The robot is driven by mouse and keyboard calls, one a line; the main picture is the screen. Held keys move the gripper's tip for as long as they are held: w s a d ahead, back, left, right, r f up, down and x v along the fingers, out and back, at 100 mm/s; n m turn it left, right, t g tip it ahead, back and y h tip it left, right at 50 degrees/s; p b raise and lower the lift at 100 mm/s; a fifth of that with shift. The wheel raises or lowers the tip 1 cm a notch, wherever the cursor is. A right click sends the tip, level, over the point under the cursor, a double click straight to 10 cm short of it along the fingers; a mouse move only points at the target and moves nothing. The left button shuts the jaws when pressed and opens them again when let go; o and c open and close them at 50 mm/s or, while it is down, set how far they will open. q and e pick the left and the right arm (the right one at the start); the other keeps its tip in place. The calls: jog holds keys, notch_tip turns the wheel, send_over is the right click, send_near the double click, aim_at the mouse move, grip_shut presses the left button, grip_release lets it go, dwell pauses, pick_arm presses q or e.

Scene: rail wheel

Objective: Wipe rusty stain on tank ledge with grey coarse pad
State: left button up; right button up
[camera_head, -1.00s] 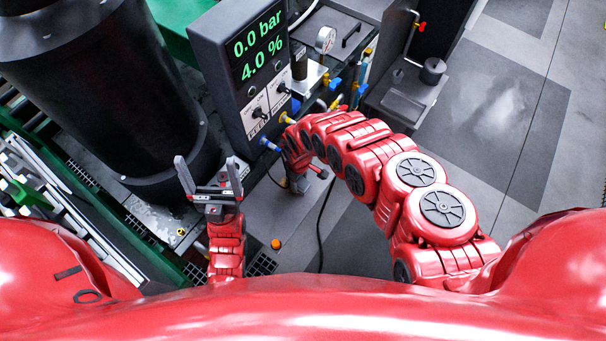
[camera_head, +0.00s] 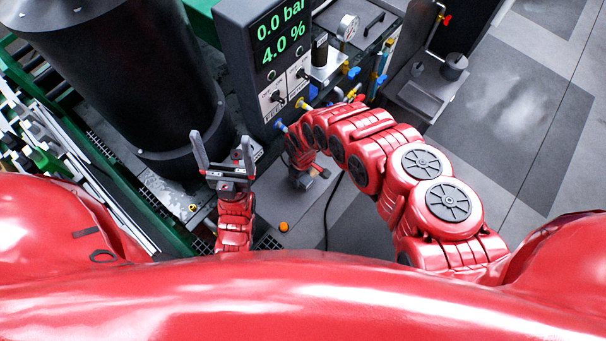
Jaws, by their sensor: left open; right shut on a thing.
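A black cylinder that looks like the tank (camera_head: 120,75) stands at the upper left. A grey, scuffed ledge (camera_head: 170,193) runs along its foot; I cannot make out a rusty stain on it. My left gripper (camera_head: 222,158) is open and empty, its fingers pointing up the picture in front of the cylinder's lower right side. My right arm bends over to the left below the display box. My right gripper (camera_head: 300,181) is a small dark grey shape at its end, partly hidden by the arm. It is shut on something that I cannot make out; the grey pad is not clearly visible.
A dark display box (camera_head: 262,60) reading 0.0 bar and 4.0 % stands close beyond both arms. An orange button (camera_head: 283,227) is right of my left arm. Open floor (camera_head: 560,150) lies at the right.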

jog(key=shift+r+p, duration=2.1)
jog(key=shift+r, duration=0.85)
jog(key=shift+r+p, duration=1.1)
jog(key=shift+r, duration=0.45)
jog(key=shift+f, duration=0.1)
